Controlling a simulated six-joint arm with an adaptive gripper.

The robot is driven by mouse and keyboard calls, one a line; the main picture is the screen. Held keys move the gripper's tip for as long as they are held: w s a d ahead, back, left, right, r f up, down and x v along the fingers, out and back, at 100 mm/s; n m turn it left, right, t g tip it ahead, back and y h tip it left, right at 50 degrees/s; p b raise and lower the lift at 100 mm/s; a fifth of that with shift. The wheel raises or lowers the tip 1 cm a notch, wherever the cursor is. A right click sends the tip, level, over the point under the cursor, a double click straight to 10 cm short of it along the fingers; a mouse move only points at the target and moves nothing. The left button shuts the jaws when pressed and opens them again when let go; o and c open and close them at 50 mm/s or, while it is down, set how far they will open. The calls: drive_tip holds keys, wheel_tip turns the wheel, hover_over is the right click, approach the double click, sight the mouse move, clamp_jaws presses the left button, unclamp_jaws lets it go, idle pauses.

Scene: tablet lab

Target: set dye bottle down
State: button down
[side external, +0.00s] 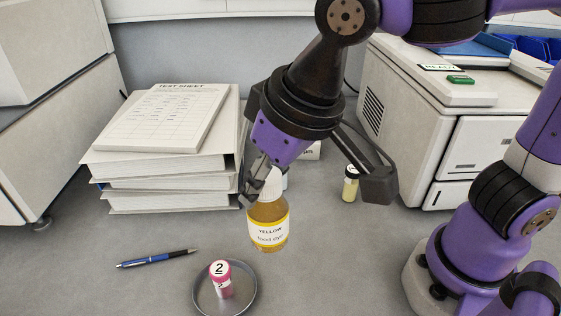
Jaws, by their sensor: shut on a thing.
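The dye bottle (268,232) is amber with a white label reading "YELLOW food dye". It is upright in the side external view, below my gripper (262,183). My gripper is shut on the upper part of the bottle, and its fingers partly hide the pale cap. I cannot tell whether the bottle's base touches the bench (330,270) or is slightly above it.
A round metal dish (248,304) holds a pink vial marked 2 (220,280) in front. A blue pen (157,258) lies left. A small yellowish vial (350,187) and a white machine (440,125) are right.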

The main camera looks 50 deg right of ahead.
drive_tip(key=w+d+m+g+h, duration=0.2)
drive_tip(key=w+d+m+h, duration=0.15)
drive_tip(key=d+m, duration=0.7)
drive_tip(key=w+d+m+g+h, duration=0.2)
drive_tip(key=w+d+m, duration=0.2)
drive_tip(key=d+m, duration=0.65)
drive_tip(key=d+f+n, duration=0.1)
drive_tip(key=d+f, duration=0.4)
drive_tip(key=d, duration=0.2)
drive_tip(key=s+d+f, duration=0.1)
drive_tip(key=d+f, duration=0.4)
drive_tip(key=d, duration=0.3)
drive_tip(key=shift+f+n, duration=0.3)
drive_tip(key=shift+n, duration=0.1)
drive_tip(key=shift+f+y, duration=0.1)
drive_tip(key=shift+y, duration=0.15)
drive_tip(key=shift+c, duration=2.3)
unclamp_jaws()
